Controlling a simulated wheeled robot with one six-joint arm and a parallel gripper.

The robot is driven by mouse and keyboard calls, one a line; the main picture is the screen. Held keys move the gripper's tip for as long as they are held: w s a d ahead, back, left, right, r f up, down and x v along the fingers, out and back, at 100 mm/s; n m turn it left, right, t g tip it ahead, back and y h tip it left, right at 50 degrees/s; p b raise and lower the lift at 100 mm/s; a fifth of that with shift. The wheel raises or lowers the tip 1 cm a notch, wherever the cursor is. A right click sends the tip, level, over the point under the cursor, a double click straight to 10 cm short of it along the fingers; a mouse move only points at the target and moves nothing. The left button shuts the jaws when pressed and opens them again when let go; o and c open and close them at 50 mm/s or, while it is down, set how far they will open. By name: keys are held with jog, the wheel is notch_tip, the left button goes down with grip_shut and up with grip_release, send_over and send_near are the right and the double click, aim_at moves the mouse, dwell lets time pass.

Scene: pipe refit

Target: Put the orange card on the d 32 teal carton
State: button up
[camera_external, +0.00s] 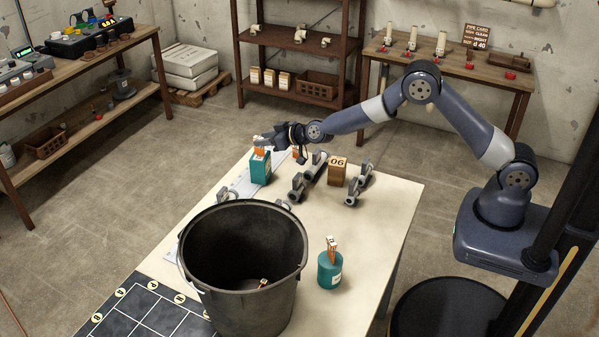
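A teal carton (261,170) stands upright at the far left part of the pale table; its marking is too small to read. An orange card (260,147) with a pale top shows right at the carton's top; I cannot tell if it rests there or is held. My gripper (270,140) is beside and just right of this card, its fingers small and dark. Another small orange piece (298,153) shows below my wrist.
A large black bucket (207,262) with an orange-brown piece (262,284) inside stands at the table's front. Grey pipe fittings (316,166) and a brown box marked 06 (337,172) stand right of the teal carton.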

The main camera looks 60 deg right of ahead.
jog(key=b+v, duration=0.2)
jog(key=v, duration=0.7)
jog(key=shift+s, duration=0.15)
